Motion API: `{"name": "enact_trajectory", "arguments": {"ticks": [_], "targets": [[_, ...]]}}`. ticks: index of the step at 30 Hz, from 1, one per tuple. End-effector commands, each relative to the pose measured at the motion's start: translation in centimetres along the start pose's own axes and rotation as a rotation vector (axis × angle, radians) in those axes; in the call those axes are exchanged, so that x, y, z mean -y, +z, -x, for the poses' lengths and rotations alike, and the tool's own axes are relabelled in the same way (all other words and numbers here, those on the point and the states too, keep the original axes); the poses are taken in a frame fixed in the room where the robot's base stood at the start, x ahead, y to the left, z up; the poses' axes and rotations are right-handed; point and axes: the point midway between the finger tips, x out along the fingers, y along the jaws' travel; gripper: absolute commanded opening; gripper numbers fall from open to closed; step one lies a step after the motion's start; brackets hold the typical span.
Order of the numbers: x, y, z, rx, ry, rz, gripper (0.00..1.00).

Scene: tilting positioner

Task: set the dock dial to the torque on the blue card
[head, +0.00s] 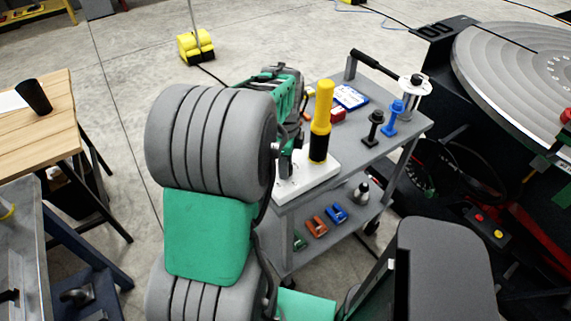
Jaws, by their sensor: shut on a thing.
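The dock (318,172) is a white block on the top shelf of a grey cart. A tool with a yellow and black handle (320,118) stands upright at the dock. My gripper (287,168) is low at the dock's left end, left of the yellow tool, and partly hidden by my arm. It is shut at the place of the dock dial; fingertips, dial and any scale marks cannot be made out. The blue card (350,97) lies behind the yellow tool, with white on its face; its figures are too small to read.
A red object (338,115) lies near the card. Black (373,127) and blue (393,118) upright pieces and a spool-like holder (411,92) stand at the right. The lower shelf holds coloured blocks (316,226). A large round table (520,65) is at the right.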

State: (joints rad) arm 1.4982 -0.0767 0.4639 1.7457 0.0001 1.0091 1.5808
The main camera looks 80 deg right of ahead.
Motion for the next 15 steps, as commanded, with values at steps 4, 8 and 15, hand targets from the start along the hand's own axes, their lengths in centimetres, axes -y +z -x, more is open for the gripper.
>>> {"name": "enact_trajectory", "arguments": {"ticks": [4,8,15], "targets": [[0.11,0.05,0.15,0.001,-0.004,0.001,0.0],[0.11,0.05,0.15,0.001,-0.004,0.002,0.0],[0.07,0.01,0.09,0.0,-0.002,0.001,0.55]]}}
